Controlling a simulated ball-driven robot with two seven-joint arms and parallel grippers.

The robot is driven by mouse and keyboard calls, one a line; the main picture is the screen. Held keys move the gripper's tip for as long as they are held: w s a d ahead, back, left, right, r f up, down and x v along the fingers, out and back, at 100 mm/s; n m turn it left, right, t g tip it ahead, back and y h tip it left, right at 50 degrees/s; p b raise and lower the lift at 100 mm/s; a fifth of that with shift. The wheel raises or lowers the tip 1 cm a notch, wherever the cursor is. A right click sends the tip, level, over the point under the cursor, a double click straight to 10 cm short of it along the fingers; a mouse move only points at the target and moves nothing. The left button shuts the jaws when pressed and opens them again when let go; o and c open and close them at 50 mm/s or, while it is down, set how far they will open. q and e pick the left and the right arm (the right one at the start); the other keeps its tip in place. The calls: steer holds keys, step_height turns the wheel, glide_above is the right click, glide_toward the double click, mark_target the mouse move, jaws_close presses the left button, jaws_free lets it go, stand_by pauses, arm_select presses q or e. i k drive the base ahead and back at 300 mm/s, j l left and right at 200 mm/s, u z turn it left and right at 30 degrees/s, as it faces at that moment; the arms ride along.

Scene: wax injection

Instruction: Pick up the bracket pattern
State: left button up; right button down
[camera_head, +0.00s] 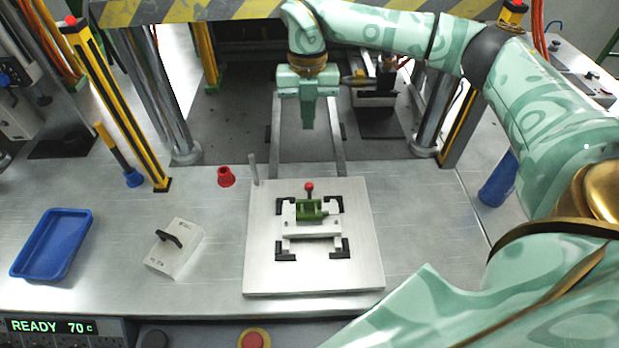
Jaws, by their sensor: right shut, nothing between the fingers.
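The green bracket pattern (311,210) sits on a pale block between black corner pieces, on the square metal plate (262,277) in the middle of the table. A small red knob (309,187) stands just behind it. My right gripper (308,124) hangs from the arm that comes in from the right. It points down, shut and empty, behind the plate and apart from the bracket pattern. My left gripper is not in view.
A blue tray (14,270) lies at the far left. A grey block with a black handle (174,249) lies left of the plate. Yellow-black posts (118,105) and metal columns flank the press opening. The table right of the plate is clear.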

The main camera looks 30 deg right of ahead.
mark_target(307, 210)
steer(key=k+j, duration=0.1)
steer(key=k, duration=0.4)
steer(key=k+j, duration=0.1)
steer(key=k, duration=0.4)
steer(key=k+j, duration=0.15)
steer(key=k, duration=0.35)
